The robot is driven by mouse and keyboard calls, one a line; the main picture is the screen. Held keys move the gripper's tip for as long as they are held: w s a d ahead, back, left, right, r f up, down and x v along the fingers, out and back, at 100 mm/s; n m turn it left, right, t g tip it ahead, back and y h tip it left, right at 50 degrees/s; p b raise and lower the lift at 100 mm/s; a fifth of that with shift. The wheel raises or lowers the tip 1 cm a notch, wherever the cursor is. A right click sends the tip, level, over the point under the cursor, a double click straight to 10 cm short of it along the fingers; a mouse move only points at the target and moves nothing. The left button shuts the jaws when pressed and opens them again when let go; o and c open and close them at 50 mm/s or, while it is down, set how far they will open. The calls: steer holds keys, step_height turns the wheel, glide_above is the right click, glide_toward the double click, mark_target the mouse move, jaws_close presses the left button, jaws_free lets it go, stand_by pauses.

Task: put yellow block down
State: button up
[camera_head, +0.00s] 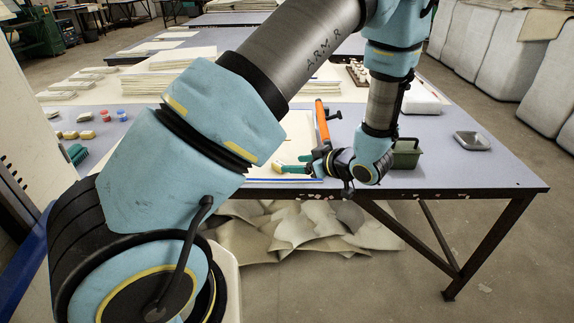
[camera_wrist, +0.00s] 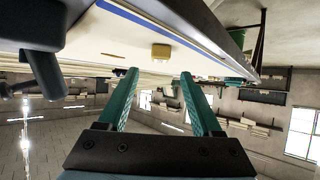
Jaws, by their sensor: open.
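The yellow block (camera_wrist: 161,51) shows in the wrist view on a pale sheet (camera_wrist: 118,35), just past the fingertips and roughly centred between them. My gripper (camera_wrist: 159,74) has two teal fingers spread apart, with nothing between them. A visible gap separates each finger from the block in the picture. In the head view my gripper (camera_head: 288,164) is low over the near edge of the table, its fingers pointing left.
An orange bar (camera_head: 321,122) stands just behind my gripper. A dark green bin (camera_head: 405,153) and a grey tray (camera_head: 472,140) sit to its right on the table (camera_head: 500,178). Stacked sheets (camera_head: 155,84), small tan blocks and red and blue pieces lie to the left. Cloth scraps (camera_head: 300,230) lie below.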

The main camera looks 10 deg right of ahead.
steer(key=v, duration=0.6)
steer(key=w+a+r+m+g+h, duration=0.2)
steer(key=w+a+r+m+h, duration=0.25)
steer(key=w+h, duration=0.4)
steer(key=s+a+r+m+g, duration=0.1)
steer(key=s+a+r+g, duration=0.1)
steer(key=s+a, duration=0.4)
steer(key=s+a+r+m+g+y, duration=0.1)
steer(key=s+a+g, duration=0.3)
steer(key=a, duration=0.9)
steer(key=s+r+m, duration=0.1)
steer(key=s, duration=0.2)
steer(key=shift+r+g, duration=0.2)
steer(key=shift+g, duration=0.1)
steer(key=shift+a+m+y, duration=0.1)
steer(key=shift+m+y, duration=0.15)
